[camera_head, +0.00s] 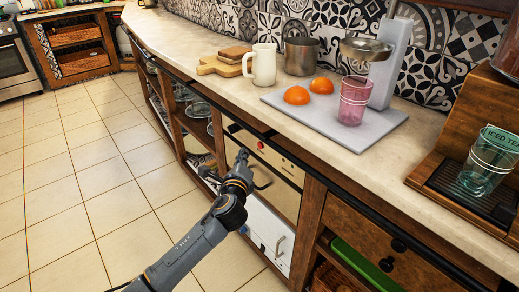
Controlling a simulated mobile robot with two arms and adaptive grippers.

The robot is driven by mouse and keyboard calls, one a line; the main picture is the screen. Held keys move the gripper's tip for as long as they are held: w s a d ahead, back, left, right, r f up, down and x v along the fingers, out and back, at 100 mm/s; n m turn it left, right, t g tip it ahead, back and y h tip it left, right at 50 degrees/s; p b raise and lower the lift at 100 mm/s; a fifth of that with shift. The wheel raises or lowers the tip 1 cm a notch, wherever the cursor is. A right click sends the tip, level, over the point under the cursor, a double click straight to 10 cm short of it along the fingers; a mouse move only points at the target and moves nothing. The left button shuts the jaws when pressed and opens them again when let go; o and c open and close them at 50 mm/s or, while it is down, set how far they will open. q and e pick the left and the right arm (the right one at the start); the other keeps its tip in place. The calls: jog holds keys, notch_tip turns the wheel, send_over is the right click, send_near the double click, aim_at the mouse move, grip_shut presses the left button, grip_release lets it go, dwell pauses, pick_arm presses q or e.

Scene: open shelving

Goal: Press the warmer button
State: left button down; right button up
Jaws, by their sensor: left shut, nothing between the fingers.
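The warmer (280,166) is a beige-fronted appliance built into the shelving under the countertop. A small red round button (260,145) shows on its upper front panel, with a dark handle below it, partly hidden by my arm. My left gripper (242,153) is shut and empty. It appears just left of and slightly below the red button in the picture; I cannot tell whether it touches the panel. My right gripper is not in view.
The countertop (225,86) above holds a white mug (264,64), a metal pot (300,56) and a grey tray (378,136) with orange halves and a pink glass (353,101). A wooden drawer (367,227) is at right. Open tiled floor (90,190) lies at left.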

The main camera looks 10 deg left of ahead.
aim_at(260, 145)
pick_arm(q)
jog(key=shift+w+d, duration=0.95)
jog(key=shift+w, duration=0.15)
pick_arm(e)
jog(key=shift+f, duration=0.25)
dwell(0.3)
pick_arm(q)
jog(key=shift+w, duration=0.1)
jog(key=shift+w+d, duration=0.25)
jog(key=shift+w+d, duration=0.25)
jog(key=shift+w, duration=0.05)
dwell(0.8)
jog(key=shift+s+a, duration=0.1)
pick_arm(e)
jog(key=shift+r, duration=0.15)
pick_arm(q)
jog(key=shift+s+a+r, duration=0.1)
jog(key=shift+s, duration=0.05)
jog(key=shift+s+a+p, duration=0.1)
jog(key=shift+s+p, duration=0.05)
jog(key=shift+p, duration=0.2)
jog(key=shift+s+a, duration=0.2)
jog(key=shift+s, duration=0.05)
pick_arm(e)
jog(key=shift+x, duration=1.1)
